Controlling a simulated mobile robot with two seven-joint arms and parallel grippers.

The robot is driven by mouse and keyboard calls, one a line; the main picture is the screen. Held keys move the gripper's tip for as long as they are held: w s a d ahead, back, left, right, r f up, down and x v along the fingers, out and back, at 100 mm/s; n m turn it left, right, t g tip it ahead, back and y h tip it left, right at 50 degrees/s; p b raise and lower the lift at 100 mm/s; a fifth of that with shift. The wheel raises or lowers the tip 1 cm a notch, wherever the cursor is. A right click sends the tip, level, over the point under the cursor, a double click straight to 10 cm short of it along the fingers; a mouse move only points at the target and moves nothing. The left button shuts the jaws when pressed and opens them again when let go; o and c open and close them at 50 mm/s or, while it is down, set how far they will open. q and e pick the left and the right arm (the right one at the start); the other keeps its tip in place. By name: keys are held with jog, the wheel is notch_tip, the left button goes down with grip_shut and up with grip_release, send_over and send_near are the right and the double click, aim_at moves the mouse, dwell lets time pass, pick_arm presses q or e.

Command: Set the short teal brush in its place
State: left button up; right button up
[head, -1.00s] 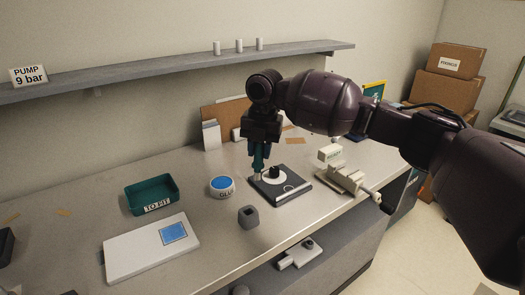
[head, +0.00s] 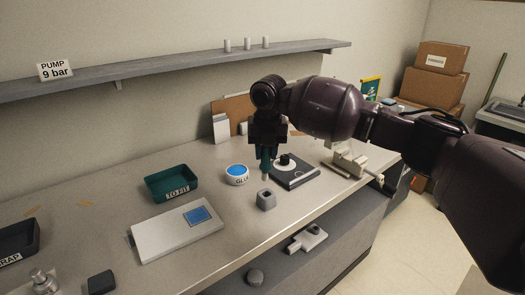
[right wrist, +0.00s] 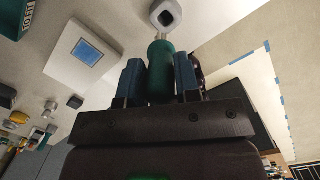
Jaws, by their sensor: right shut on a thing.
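My right gripper (head: 266,153) is shut on the short teal brush (head: 265,172), which hangs upright, tip down. In the right wrist view the brush (right wrist: 160,68) sits between the two blue fingers (right wrist: 158,80). A small grey block with a square hole in its top (head: 267,200) stands on the counter just below the brush in the head view. The wrist view shows the block (right wrist: 166,14) straight beyond the brush's tip; the tip appears apart from it. My left gripper is not in view.
A black square base with a round white plate (head: 307,176) lies right of the block. A GLUE tub (head: 237,176), a teal TO FIT tray (head: 171,183) and a white box with a blue screen (head: 160,238) stand left. The counter's front edge is close to the block.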

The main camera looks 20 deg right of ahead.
aim_at(267, 165)
jog(key=shift+w+d, duration=0.1)
jog(key=shift+d, duration=0.15)
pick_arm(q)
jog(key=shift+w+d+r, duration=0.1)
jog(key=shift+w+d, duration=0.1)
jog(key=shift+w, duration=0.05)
pick_arm(e)
jog(key=shift+a, duration=0.1)
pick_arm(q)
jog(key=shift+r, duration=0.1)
pick_arm(e)
jog(key=shift+r+p, duration=0.15)
jog(key=shift+p, duration=0.25)
jog(key=shift+f, duration=0.75)
notch_tip(267, 165, down, 2)
jog(key=shift+f+b, duration=0.2)
jog(key=shift+b, duration=0.25)
jog(key=shift+f, duration=0.45)
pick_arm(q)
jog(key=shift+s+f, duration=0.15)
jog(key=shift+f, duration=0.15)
